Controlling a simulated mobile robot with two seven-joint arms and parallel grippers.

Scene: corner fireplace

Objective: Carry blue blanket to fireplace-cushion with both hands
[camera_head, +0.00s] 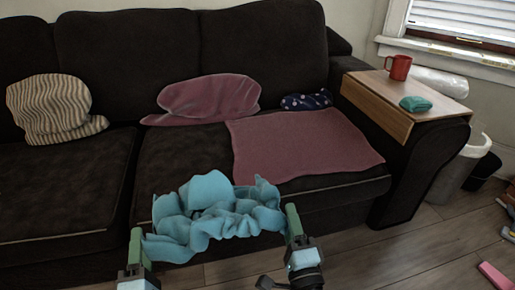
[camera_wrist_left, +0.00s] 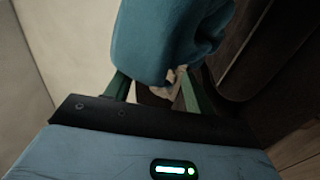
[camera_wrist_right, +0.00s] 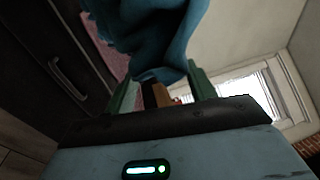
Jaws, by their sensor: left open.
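The blue blanket (camera_head: 215,215) is bunched and crumpled in front of the middle of the sofa, between my two grippers. My left gripper (camera_head: 137,236) is at its left end. In the left wrist view the blanket (camera_wrist_left: 165,40) lies between and beyond the green fingers, which stand apart. My right gripper (camera_head: 291,212) is at its right end. In the right wrist view the blanket (camera_wrist_right: 150,35) covers the fingertip area, and I cannot tell whether the fingers clamp it. The fireplace and its cushion are not in view.
The dark sofa (camera_head: 185,150) holds a striped cushion (camera_head: 52,110), a mauve cushion (camera_head: 210,98), a mauve cloth (camera_head: 300,142) and a dark patterned cushion (camera_head: 306,101). A wooden armrest tray (camera_head: 390,98) bears a red mug (camera_head: 398,67).

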